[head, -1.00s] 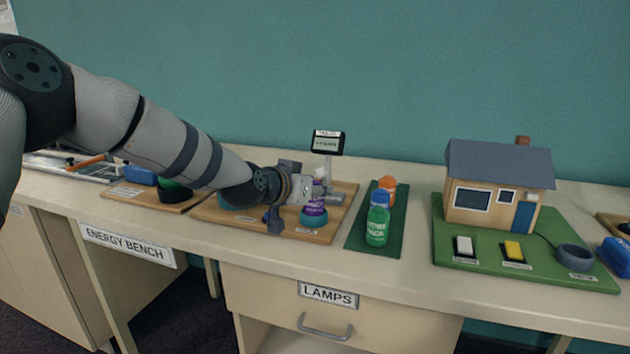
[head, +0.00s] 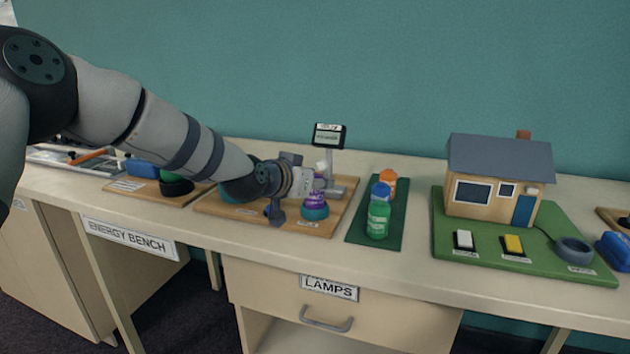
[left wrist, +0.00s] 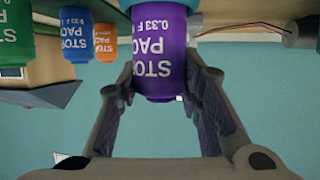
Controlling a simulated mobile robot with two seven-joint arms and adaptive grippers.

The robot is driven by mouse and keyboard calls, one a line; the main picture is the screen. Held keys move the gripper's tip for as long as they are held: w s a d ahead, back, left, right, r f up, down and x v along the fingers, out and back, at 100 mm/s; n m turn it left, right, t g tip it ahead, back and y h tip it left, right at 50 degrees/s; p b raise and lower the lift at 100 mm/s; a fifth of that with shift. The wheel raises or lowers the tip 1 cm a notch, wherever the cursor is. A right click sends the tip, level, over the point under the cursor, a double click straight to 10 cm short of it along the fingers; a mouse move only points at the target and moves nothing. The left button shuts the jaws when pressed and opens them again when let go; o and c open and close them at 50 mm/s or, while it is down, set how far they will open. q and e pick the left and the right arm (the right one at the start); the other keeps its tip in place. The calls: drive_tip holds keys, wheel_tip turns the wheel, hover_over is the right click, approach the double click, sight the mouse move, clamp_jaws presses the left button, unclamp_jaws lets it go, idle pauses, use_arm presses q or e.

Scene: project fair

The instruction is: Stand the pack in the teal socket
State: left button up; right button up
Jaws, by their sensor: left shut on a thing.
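The purple pack (head: 317,200) stands upright on the wooden board, with its lower end at the round teal socket (head: 315,213). In the left wrist view the pack (left wrist: 160,55) appears upside down, with the teal socket (left wrist: 185,7) at its base. I cannot tell how deep it sits. My left gripper (head: 318,185) comes in from the left at the upper part of the pack. In the left wrist view the gripper's fingers (left wrist: 160,88) are on both sides of the pack, shut on it. My right gripper is not in view.
A green pack (head: 378,219), a blue-topped one and an orange one (head: 388,181) stand on a dark green mat (head: 362,233) to the right. A small meter (head: 329,136) stands behind the purple pack. A model house (head: 498,180) is further right.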

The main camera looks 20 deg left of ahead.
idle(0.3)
use_arm(q)
drive_tip(key=shift+f, duration=0.6)
drive_tip(key=o, duration=0.9)
